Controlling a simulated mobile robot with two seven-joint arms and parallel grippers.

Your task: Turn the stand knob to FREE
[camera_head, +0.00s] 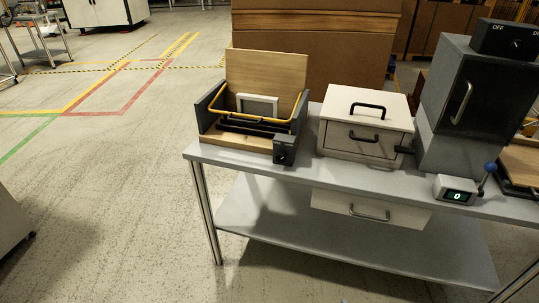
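A dark-sided stand (204,114) with a wooden front base sits at the left end of the metal table. A black knob (284,152) is on its front right corner. The knob's setting and any lettering there are too small to read. A white-framed panel (258,105) stands inside, with a yellow bar (270,120) around it and a wooden board (266,72) upright behind. Neither of my grippers is in view.
The table (310,172) also bears a white box (358,112) with black handles, a tall grey cabinet (470,100) topped by a black dial box (505,39) marked OFF, and a counter (455,190) reading 0 beside a blue-knobbed lever (489,168). Open floor lies left and in front.

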